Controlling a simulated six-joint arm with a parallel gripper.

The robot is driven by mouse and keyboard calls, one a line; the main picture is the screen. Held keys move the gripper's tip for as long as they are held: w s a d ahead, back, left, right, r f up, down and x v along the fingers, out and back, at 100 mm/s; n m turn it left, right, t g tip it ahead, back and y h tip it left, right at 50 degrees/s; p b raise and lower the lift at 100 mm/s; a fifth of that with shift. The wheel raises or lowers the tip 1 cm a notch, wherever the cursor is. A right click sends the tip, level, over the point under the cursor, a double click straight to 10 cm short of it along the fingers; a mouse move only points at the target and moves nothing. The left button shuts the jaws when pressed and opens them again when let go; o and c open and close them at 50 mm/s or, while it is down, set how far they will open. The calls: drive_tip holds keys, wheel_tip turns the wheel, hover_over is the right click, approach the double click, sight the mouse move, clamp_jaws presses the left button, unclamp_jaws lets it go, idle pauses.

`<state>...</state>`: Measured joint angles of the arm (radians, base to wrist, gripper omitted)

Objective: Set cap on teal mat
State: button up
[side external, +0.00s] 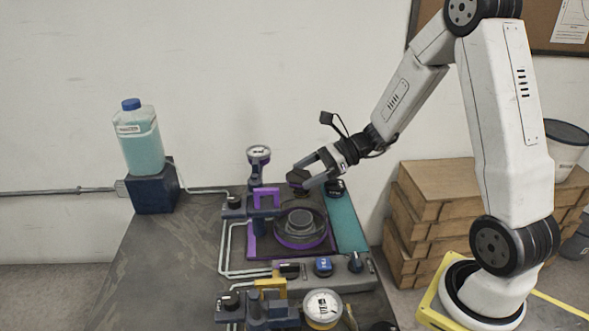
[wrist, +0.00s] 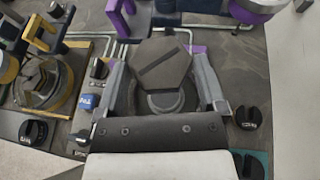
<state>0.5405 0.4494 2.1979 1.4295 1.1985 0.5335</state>
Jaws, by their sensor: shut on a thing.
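The cap (side external: 298,177) is held in the air above the back part of the purple-trimmed station. In the wrist view the cap (wrist: 162,66) sits between the two fingers. The teal mat (side external: 347,222) is a long strip to the right of the station, to the right of and below my gripper. Only a corner of the mat (wrist: 264,158) shows at the lower right of the wrist view. A round grey vessel (side external: 299,223) with a purple ring stands below the cap.
A black knob (side external: 336,187) stands at the mat's far end. A gauge (side external: 259,155) and a purple bracket (side external: 266,195) rise to the left. A grey control panel (side external: 330,277) with knobs lies in front. The middle of the mat looks clear.

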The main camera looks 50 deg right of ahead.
drive_tip(key=w+d+r+m+t+h, duration=0.2)
drive_tip(key=w+r+m+t+h, duration=0.3)
drive_tip(key=w+r+m+h, duration=0.1)
drive_tip(key=shift+d+r+m+t+h, duration=0.25)
drive_tip(key=shift+m+h, duration=0.35)
drive_tip(key=shift+m, duration=0.3)
drive_tip(key=shift+f, duration=0.15)
drive_tip(key=s+f+n+g+y, duration=0.1)
drive_tip(key=f+n+y, duration=0.1)
drive_tip(key=s+a+f+n+g+y, duration=0.1)
drive_tip(key=s+f+n+g+y, duration=0.1)
drive_tip(key=s+a+f+n+g+y, duration=0.1)
drive_tip(key=s+n+y, duration=0.1)
drive_tip(key=n, duration=0.1)
drive_tip(key=shift+s+a+f+g+y, duration=0.15)
drive_tip(key=shift+f+g+y, duration=0.1)
drive_tip(key=shift+f+y, duration=0.15)
drive_tip(key=shift+s+a+f+n+g+y, duration=0.15)
drive_tip(key=shift+s+f+n+g+y, duration=0.25)
drive_tip(key=shift+s+n+g, duration=0.25)
drive_tip(key=shift+f, duration=2.9)
drive_tip(key=shift+f, duration=0.1)
